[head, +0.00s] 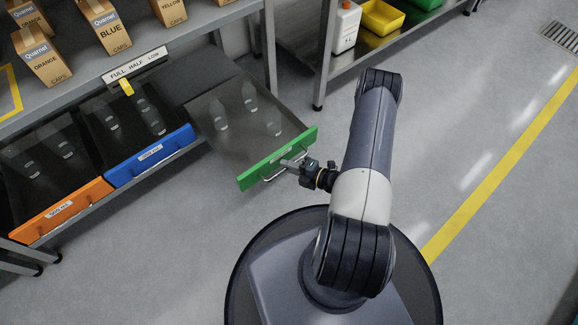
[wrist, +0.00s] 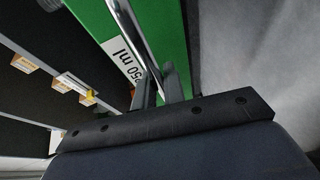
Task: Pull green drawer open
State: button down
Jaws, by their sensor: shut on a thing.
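The green drawer (head: 282,157) juts out from the shelf unit, farther than the blue and orange drawers beside it. Several clear bottles or similar items lie in its dark tray (head: 205,105). A metal bar handle (head: 270,177) runs along its green front. My gripper (head: 297,164) is at this handle, its fingers shut on the bar. In the wrist view, the gripper's fingers (wrist: 160,92) close around the handle (wrist: 135,38), in front of the green face (wrist: 88,15) with a white "250 ml" label (wrist: 122,57).
The blue drawer (head: 150,155) and the orange drawer (head: 62,211) sit to the left, less far out. Cardboard boxes (head: 105,28) stand on the shelf above. A second metal shelf (head: 375,45) is at the back. The floor on the right is clear.

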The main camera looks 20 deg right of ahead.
jog(key=shift+s, duration=0.1)
jog(key=c, duration=1.5)
grip_release()
